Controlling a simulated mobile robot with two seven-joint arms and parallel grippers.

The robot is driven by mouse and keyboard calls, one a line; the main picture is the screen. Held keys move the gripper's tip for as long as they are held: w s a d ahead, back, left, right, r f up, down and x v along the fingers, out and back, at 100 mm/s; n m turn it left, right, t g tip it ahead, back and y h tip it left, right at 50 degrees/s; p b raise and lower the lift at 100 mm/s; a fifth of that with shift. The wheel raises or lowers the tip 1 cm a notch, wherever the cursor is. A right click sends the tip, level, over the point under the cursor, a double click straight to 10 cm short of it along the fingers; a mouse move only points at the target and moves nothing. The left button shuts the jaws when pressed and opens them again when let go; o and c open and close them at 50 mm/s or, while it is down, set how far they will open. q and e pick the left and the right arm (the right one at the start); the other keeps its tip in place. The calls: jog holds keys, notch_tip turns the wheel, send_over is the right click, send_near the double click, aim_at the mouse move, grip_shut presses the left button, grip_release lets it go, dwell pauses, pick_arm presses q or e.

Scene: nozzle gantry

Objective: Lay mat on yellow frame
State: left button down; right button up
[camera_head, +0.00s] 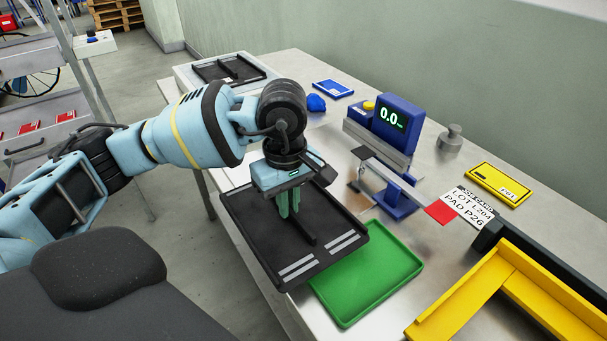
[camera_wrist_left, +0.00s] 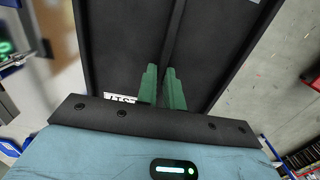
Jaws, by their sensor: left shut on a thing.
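A black mat (camera_head: 262,240) with a raised middle rib and pale striped marks near its front edge hangs in my left gripper (camera_head: 290,210). The green fingers are shut on its rib. The mat looks slightly tilted, held over the table's left edge, and it overlaps part of the green tray in the picture. In the left wrist view the mat (camera_wrist_left: 122,45) fills the area beyond the fingers (camera_wrist_left: 163,88). The yellow frame (camera_head: 460,303) lies at the lower right of the head view, cut off by the picture edge, well apart from the mat. My right gripper is not in view.
A green tray (camera_head: 399,258) lies between mat and frame. Behind stand a blue scale (camera_head: 397,128) reading 0.0, a metal weight (camera_head: 450,139), a yellow P61 plate (camera_head: 498,184) and a white label card (camera_head: 468,207). Another black panel (camera_head: 212,72) lies at the back left.

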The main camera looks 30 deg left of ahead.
aim_at(313, 229)
pick_arm(q)
jog(key=d+m, duration=0.1)
jog(key=m, duration=0.1)
jog(key=d+m, duration=0.1)
jog(key=m, duration=0.2)
jog(key=d+m, duration=0.1)
jog(key=m, duration=0.2)
jog(key=shift+w+d+r, duration=0.1)
jog(key=shift+d, duration=0.25)
jog(key=m, duration=0.2)
jog(key=d+m, duration=0.2)
jog(key=m, duration=0.1)
jog(key=shift+r+m, duration=0.1)
jog(key=shift+m, duration=0.2)
jog(key=shift+s, duration=0.2)
